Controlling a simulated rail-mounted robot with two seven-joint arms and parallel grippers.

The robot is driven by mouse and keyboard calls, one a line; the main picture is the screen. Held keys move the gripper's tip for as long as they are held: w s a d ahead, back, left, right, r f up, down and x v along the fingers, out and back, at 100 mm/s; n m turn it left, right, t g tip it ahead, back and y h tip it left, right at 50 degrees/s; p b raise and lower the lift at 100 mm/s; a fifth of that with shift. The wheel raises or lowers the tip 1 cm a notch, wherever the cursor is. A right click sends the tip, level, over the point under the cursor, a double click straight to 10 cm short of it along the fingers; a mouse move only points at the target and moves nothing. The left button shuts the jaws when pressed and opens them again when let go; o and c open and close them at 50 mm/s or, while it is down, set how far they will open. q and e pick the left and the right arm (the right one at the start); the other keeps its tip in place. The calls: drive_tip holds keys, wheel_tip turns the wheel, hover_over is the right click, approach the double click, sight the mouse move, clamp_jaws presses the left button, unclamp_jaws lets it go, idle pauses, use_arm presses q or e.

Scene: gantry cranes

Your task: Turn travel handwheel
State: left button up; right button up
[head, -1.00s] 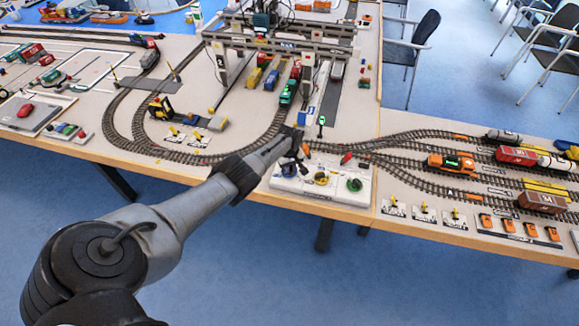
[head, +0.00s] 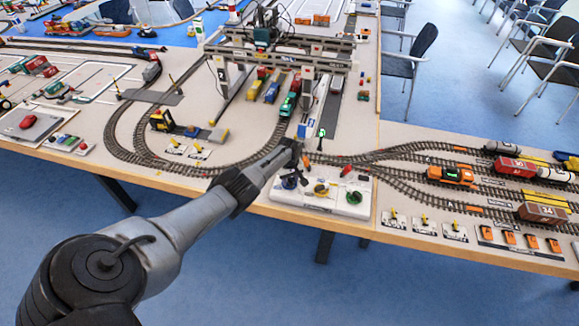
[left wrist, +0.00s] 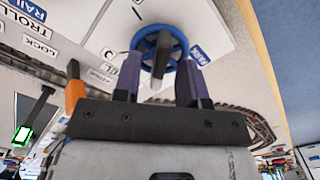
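A white control panel (head: 320,209) lies at the table's front edge in the head view. It carries a blue handwheel (head: 289,182) at its left, a yellow wheel (head: 321,190) in the middle and a green wheel (head: 353,197) at the right. My left gripper (head: 301,163) is above the panel's left part, close to the blue wheel. In the left wrist view the gripper (left wrist: 160,72) is open, its two dark fingers apart. The blue wheel (left wrist: 143,46) shows between and beyond the fingertips; I cannot tell whether they touch it. My right gripper is not in view.
A red lever (head: 346,170) stands at the panel's back edge. An orange upright piece (left wrist: 75,88) is left of the fingers in the wrist view. Model tracks (head: 400,155) and a gantry crane (head: 290,47) lie behind the panel. Open floor is in front.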

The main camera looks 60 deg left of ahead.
sight(290, 179)
use_arm(q)
wheel_tip(290, 179, up, 13)
drive_tip(key=p, duration=0.5)
